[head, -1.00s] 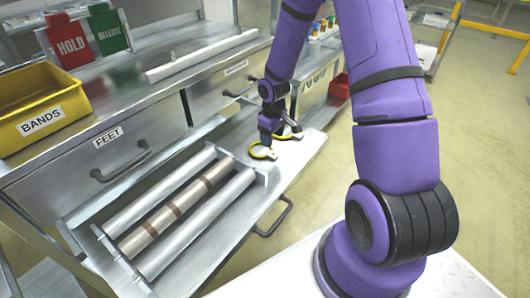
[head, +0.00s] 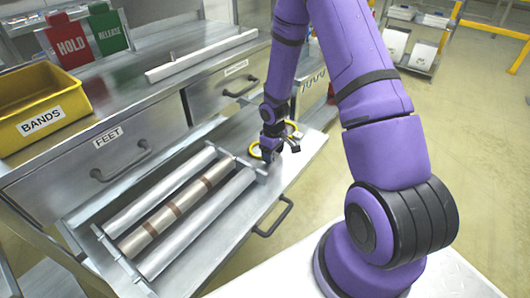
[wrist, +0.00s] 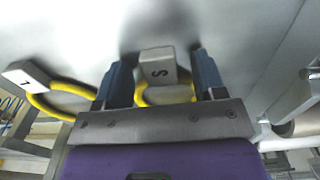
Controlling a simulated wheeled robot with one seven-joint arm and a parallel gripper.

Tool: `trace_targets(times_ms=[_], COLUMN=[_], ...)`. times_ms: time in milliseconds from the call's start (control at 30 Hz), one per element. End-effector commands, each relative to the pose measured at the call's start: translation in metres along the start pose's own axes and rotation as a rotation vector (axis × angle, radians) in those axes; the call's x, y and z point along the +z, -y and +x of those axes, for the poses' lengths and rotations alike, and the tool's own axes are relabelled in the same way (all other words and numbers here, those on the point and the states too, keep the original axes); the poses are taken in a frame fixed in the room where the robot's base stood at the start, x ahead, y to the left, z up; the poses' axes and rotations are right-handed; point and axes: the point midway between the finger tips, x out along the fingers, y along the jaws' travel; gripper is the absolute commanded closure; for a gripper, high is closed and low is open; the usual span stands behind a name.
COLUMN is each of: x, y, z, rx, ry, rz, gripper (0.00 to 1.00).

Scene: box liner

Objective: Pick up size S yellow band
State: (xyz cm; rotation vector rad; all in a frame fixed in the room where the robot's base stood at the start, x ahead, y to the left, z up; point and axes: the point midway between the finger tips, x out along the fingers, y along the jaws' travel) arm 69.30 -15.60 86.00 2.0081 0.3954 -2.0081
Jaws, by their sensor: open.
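The size S yellow band (wrist: 150,98) lies on the grey metal surface, its grey tag (wrist: 157,67) marked S. In the wrist view my gripper (wrist: 157,72) is open, with one blue finger on each side of the tag. I cannot tell whether either finger touches it. The gripper's body hides part of the ring. In the head view my gripper (head: 273,142) is low over the drawer, and the band (head: 257,151) shows beside it. A second yellow band (wrist: 60,100), its tag marked L, lies to the left in the wrist view.
A tray of metal rollers (head: 180,212) lies in the open drawer, close to the gripper. A yellow BANDS bin (head: 40,108) stands on the bench at left, with the HOLD sign (head: 70,45) and RELEASE sign (head: 110,33) behind it.

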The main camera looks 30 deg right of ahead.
Motion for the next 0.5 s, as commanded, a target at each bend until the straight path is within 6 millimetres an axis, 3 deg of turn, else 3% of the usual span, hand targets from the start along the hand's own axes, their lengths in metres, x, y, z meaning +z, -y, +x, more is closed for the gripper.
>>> trace_targets(times_ms=[33,233,500], x=[0.0,0.0001,0.0], y=[0.0,0.0,0.0], z=[-0.0001,-0.0002,-0.0007], rx=[0.0,0.0,0.0], ry=[0.0,0.0,0.0], rz=[0.0,0.0,0.0], gripper=[0.43,0.89,0.9])
